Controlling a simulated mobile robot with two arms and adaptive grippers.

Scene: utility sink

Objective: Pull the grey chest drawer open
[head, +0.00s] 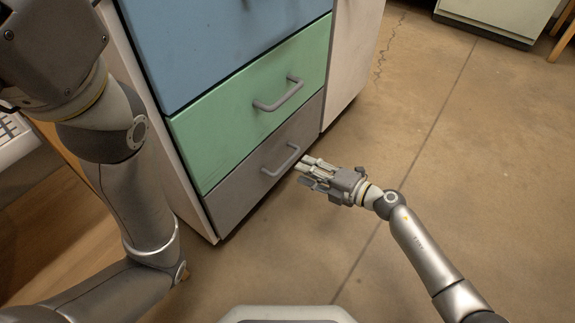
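The grey drawer (243,188) is the lowest one in the chest, below a green drawer, and it looks closed. Its grey bar handle (283,163) is on the right part of its front. My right gripper (305,171) is just to the right of the handle, with its fingers pointing left toward it. The fingertips look close to the handle's right end; I cannot tell if they touch it. Whether the fingers are open or shut is too small to tell. My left arm is at the left edge, and its gripper is out of view.
The green drawer (235,115) and the blue drawer (210,40) above are closed. The green one has its own handle (279,95). A pale cabinet side (350,50) stands to the right of the chest. The brown floor (470,160) in front and right is clear.

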